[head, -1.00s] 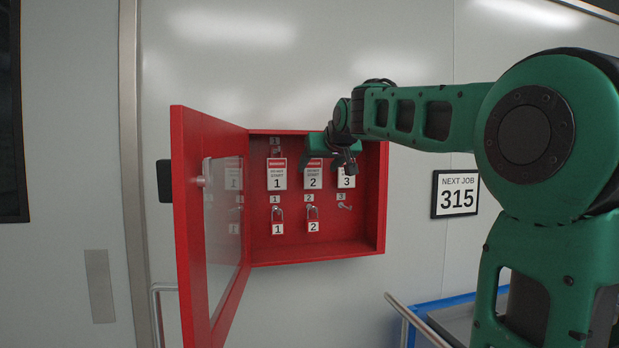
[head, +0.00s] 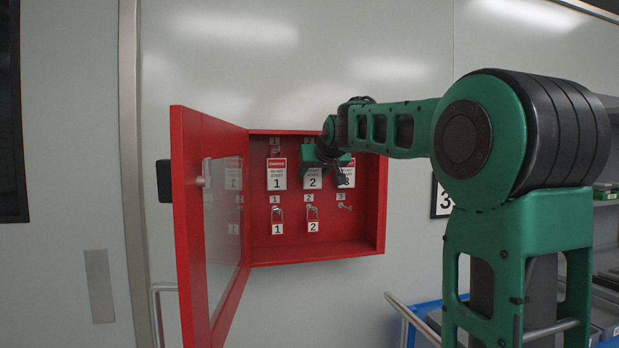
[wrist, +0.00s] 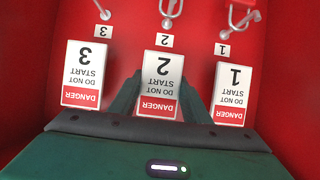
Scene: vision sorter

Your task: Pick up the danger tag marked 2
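The danger tag marked 2 (head: 313,180) hangs in the middle of the row in the red cabinet. It is white with a red band and also shows in the wrist view (wrist: 162,75), upside down. My gripper (wrist: 160,90) is at this tag, with a green finger along each side of it. The fingers look apart, with the tag between them; whether they touch its edges I cannot tell. In the head view my gripper (head: 318,170) covers the top of tag 2.
Padlocks 1 (head: 277,228) and 2 (head: 313,226) hang below. The cabinet door (head: 185,220) stands open at left. A blue cart (head: 425,312) is at lower right.

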